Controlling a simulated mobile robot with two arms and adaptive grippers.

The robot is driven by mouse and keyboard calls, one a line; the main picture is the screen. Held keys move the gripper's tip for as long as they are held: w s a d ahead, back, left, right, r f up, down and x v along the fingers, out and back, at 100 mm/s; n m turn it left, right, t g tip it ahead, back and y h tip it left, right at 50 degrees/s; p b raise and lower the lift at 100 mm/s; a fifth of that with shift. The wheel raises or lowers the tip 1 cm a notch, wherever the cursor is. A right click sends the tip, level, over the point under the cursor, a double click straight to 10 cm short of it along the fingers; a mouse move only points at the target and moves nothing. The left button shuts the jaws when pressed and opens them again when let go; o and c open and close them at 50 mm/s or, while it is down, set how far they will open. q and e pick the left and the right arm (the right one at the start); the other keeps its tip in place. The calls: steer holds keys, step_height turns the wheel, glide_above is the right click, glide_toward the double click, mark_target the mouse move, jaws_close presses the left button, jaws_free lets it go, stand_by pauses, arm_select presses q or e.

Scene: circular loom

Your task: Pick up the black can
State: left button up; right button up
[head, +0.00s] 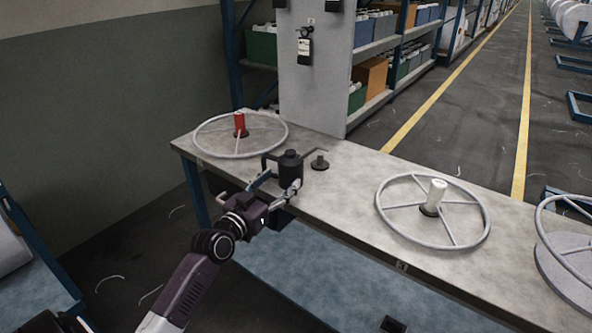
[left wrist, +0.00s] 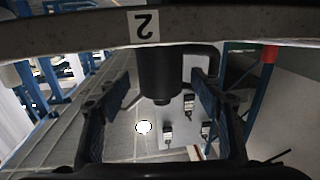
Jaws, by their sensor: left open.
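The black can (head: 290,170) stands upright near the front edge of the grey table, with a handle-like loop on its left and a thin spout-like rod to its right. My left gripper (head: 277,186) is open in front of it, with one finger on each side in the picture. The left wrist view is upside down and shows the can (left wrist: 160,72) between the two open fingers (left wrist: 160,100), with gaps beside it. I cannot tell whether either finger touches it. My right gripper is not in view.
A wheel with a red spool (head: 240,124) lies behind left, and a wheel with a white spool (head: 437,193) lies right. The table edge (left wrist: 60,32) carries a "2" label. Bare tabletop (head: 350,185) lies between.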

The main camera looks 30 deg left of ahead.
mark_target(291, 169)
arm_select(q)
steer(key=shift+w+r, duration=0.35)
steer(key=shift+r, duration=0.05)
steer(key=shift+w+a+f+b, duration=0.1)
steer(key=shift+w+f+b, duration=0.1)
steer(key=shift+w, duration=0.8)
steer(key=shift+w+f+b, duration=0.15)
steer(key=shift+w+b, duration=0.05)
steer(key=shift+w, duration=0.75)
steer(key=shift+w+a+f+b, duration=0.1)
steer(key=shift+w+f+b, duration=0.1)
steer(key=shift+w, duration=0.8)
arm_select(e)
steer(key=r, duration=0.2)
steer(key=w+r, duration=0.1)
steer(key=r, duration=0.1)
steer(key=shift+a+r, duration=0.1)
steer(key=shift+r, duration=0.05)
arm_select(q)
steer(key=shift+c, duration=0.6)
steer(key=c, duration=1)
steer(key=shift+r, duration=0.1)
steer(key=shift+c, duration=0.5)
